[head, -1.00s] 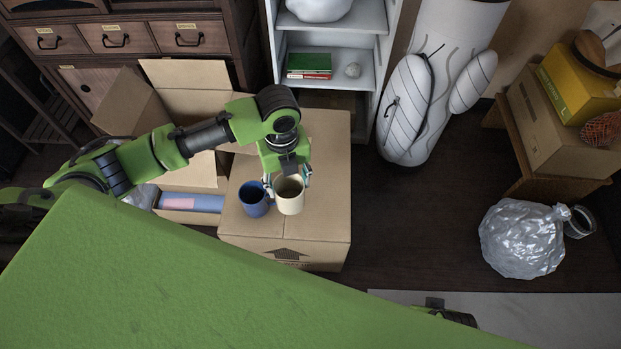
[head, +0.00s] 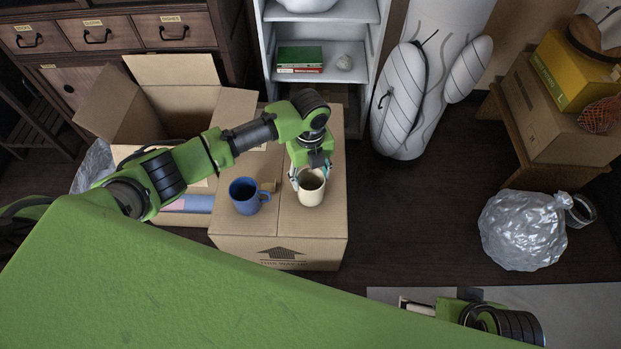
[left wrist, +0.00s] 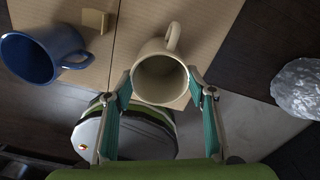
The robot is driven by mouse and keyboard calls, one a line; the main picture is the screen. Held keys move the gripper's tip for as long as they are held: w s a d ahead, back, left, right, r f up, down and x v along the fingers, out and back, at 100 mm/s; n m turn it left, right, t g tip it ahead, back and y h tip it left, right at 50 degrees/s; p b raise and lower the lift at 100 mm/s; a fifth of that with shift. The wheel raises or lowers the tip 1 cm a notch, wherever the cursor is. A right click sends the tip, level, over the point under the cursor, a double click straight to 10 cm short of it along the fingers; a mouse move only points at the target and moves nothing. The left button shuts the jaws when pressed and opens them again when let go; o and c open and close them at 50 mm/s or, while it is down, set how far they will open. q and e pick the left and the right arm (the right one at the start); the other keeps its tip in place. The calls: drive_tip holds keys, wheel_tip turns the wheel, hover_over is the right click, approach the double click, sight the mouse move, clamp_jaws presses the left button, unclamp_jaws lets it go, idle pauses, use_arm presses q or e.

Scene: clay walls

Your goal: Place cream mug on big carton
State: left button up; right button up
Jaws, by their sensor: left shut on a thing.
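The cream mug (head: 312,190) is upright over the right part of the closed big carton (head: 300,238), near its right edge. My left gripper (head: 308,174) holds it from above, its fingers on both sides of the mug. In the left wrist view the cream mug (left wrist: 160,80) sits between the fingertips (left wrist: 162,88), its handle pointing away from the gripper. I cannot tell whether its base touches the carton. Part of my right arm shows at the bottom right of the head view; its gripper does not show.
A blue mug (head: 244,197) stands on the carton left of the cream mug, with a small tan block (head: 268,186) beside it. An open carton (head: 176,70) stands behind left, a white shelf (head: 330,70) behind. A silver bag (head: 522,232) lies right on the floor.

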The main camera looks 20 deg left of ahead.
use_arm(q)
drive_tip(key=shift+f, duration=0.35)
drive_tip(key=shift+f, duration=0.15)
drive_tip(key=o, duration=1.7)
drive_tip(key=shift+f, duration=0.15)
drive_tip(key=shift+o, duration=0.2)
